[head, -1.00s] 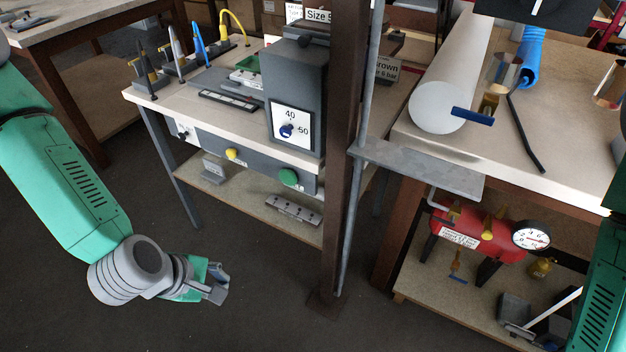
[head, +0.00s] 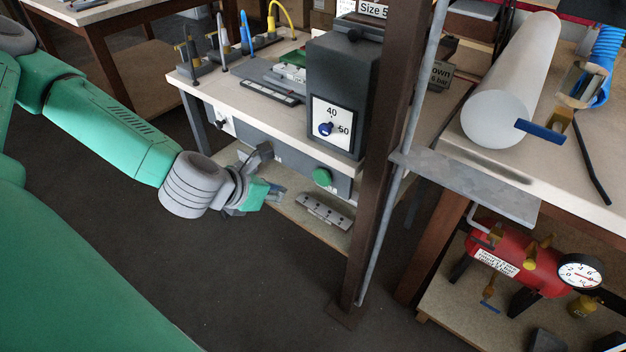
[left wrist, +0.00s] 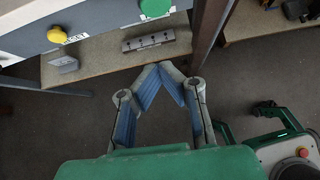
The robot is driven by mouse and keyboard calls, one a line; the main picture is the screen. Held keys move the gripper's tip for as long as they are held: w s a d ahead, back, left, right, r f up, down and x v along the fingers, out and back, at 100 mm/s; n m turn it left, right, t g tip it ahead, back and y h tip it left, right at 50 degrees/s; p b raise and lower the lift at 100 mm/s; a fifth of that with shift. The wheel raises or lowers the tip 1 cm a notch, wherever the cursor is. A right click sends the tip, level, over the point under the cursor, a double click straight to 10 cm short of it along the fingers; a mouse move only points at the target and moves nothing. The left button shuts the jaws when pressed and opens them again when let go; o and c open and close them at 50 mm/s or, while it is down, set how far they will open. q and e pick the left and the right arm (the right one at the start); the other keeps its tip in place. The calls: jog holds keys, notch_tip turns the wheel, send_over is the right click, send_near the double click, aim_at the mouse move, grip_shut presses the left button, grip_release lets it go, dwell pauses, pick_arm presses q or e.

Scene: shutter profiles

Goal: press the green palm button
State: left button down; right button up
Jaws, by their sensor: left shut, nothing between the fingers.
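The green palm button (head: 322,177) is on the grey front panel under the bench top in the head view. It also shows at the top of the left wrist view (left wrist: 156,7), partly cut off by the frame edge. My left gripper (head: 279,192) is to the left of the button and a little lower in the head view, apart from it. In the left wrist view my left gripper (left wrist: 158,70) has its blue-padded fingers meeting at the tips, with nothing between them. The button is beyond the fingertips there. My right gripper is not in view.
A yellow button (left wrist: 57,34) sits left of the green one on the panel (left wrist: 100,20). A lower shelf (head: 300,222) with a metal bar (head: 325,211) lies below. A brown post (head: 379,170) stands right of the button, with a metal plate (head: 470,183) beside it.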

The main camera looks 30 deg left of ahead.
aim_at(319, 183)
pick_arm(q)
jog(key=shift+w+r+b+x, duration=0.35)
jog(key=shift+b+x, duration=1.15)
jog(key=shift+x, duration=0.6)
jog(key=shift+w+r+b+x, duration=0.35)
jog(key=shift+b+x, duration=1.15)
jog(key=shift+x, duration=0.65)
jog(key=shift+w+r+b+x, duration=0.3)
jog(key=shift+b+x, duration=1.2)
jog(key=shift+x, duration=0.6)
jog(key=shift+d, duration=0.1)
